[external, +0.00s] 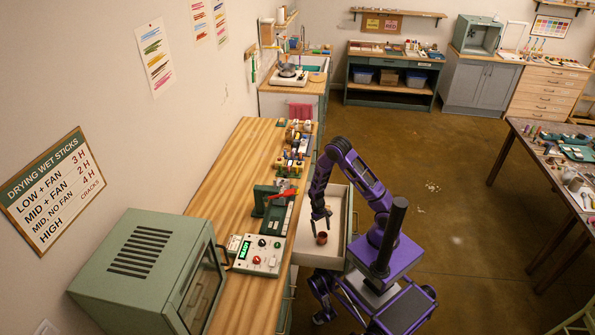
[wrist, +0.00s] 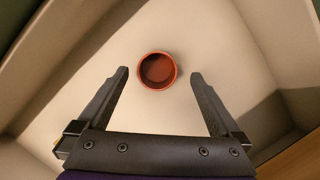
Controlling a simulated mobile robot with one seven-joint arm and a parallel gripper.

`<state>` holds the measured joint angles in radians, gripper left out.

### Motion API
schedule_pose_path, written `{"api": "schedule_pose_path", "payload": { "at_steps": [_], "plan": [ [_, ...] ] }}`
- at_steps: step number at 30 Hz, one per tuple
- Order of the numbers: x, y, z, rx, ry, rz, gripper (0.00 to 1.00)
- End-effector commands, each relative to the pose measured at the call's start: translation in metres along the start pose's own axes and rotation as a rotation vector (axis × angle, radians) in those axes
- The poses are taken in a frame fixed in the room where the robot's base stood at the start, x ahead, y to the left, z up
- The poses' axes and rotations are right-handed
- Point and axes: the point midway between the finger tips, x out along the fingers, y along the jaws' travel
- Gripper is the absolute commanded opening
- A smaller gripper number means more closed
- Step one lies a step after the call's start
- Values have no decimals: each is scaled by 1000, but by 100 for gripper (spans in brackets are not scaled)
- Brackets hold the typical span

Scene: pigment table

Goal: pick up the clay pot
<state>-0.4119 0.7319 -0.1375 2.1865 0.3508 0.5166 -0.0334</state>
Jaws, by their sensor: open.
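The clay pot (external: 322,238) is small, round and reddish-brown. It stands upright in the open white drawer (external: 338,207). In the wrist view the pot (wrist: 158,70) shows from above, with a dark inside, ahead of and between the fingertips. My gripper (external: 321,215) points down into the drawer over the pot. In the wrist view my gripper (wrist: 159,73) is open, with a finger on each side of the pot and a gap to each. Nothing is held.
The drawer's walls (wrist: 70,60) stand around the pot, and its floor is otherwise bare. The wooden counter (external: 217,180) beside it holds a control box (external: 258,255), a green press-like device (external: 270,205) and several small bottles. A green oven (external: 150,270) stands at the near left.

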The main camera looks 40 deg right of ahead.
Motion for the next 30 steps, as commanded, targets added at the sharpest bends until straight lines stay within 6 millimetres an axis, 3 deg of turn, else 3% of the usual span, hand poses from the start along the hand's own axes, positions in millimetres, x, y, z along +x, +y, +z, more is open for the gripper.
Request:
{"api": "schedule_pose_path", "payload": {
  "at_steps": [9,19,30],
  "plan": [
    [44,4,-6,1,-1,1,100],
    [49,4,-6,0,1,0,98],
    [49,4,-6,0,1,0,32]
  ]
}}
